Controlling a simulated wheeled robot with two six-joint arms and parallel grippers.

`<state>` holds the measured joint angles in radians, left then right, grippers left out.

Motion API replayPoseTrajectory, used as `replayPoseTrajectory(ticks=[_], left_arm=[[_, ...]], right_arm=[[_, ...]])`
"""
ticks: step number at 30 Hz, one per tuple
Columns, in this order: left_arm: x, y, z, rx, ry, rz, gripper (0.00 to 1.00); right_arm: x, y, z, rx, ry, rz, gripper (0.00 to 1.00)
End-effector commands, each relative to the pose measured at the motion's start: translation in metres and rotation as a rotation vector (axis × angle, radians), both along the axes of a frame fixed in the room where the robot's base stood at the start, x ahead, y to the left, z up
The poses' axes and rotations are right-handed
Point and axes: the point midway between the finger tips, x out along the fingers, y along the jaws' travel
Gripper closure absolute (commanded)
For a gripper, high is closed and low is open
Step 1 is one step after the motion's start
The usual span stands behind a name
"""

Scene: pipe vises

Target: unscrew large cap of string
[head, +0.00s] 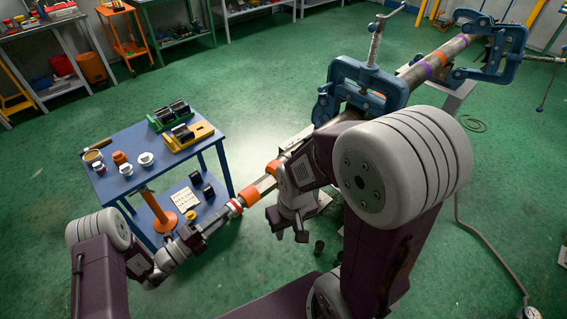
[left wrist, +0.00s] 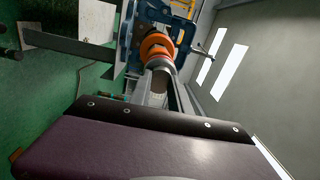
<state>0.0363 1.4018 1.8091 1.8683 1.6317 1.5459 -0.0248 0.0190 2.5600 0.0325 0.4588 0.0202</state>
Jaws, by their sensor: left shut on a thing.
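A long pipe string (head: 262,184) with orange bands runs from the lower middle to the upper right in the head view. A red and white cap (head: 236,206) is at its near end, beside an orange band (head: 249,195). My left gripper (head: 229,212) is shut on this cap, in line with the pipe. In the left wrist view, the gripper fingers (left wrist: 166,92) reach toward the cap's end, with an orange ring (left wrist: 157,46) just beyond. Whether the cap's thread is still engaged cannot be seen. My right gripper (head: 288,229) points down, open and empty, just right of the cap.
A blue vise (head: 366,88) and a second vise (head: 497,47) hold the pipe. A blue table (head: 212,155) to the left carries small caps, jaw blocks and an orange stand (head: 157,213). My right arm hides part of the pipe. Green floor is clear beyond the table.

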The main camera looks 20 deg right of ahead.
Motion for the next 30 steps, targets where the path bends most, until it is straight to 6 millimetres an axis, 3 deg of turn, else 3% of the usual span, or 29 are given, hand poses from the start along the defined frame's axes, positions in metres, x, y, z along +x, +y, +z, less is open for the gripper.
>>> replayPoseTrajectory(ticks=[6,12,19,20,21,30], left_arm=[[0.0005,0.0009,0.0018,-0.161,0.498,0.005,1.0],[0.0004,0.0012,-0.0002,-0.255,0.789,0.007,1.0],[0.0004,0.0013,-0.0017,-0.259,0.81,0.008,1.0],[0.0004,0.0013,-0.0019,-0.259,0.81,0.008,0.69],[0.0003,0.0012,-0.0019,-0.258,0.809,0.008,0.59],[-0.0002,0.0013,-0.0005,-0.26,0.806,0.003,0.59]], right_arm=[[0.0,0.0,0.0104,0.0,0.0,0.0,0.66],[0.0,0.0,0.0129,0.0,0.0,0.0,0.66],[0.0,0.0,0.0122,0.0,0.0,0.0,0.66],[-0.0001,0.0,0.0122,0.0,0.0,0.0,0.66],[-0.0001,0.0,0.0122,0.0,0.0,0.0,0.66],[0.0,0.0,0.0125,0.0,0.0,0.0,0.66]])
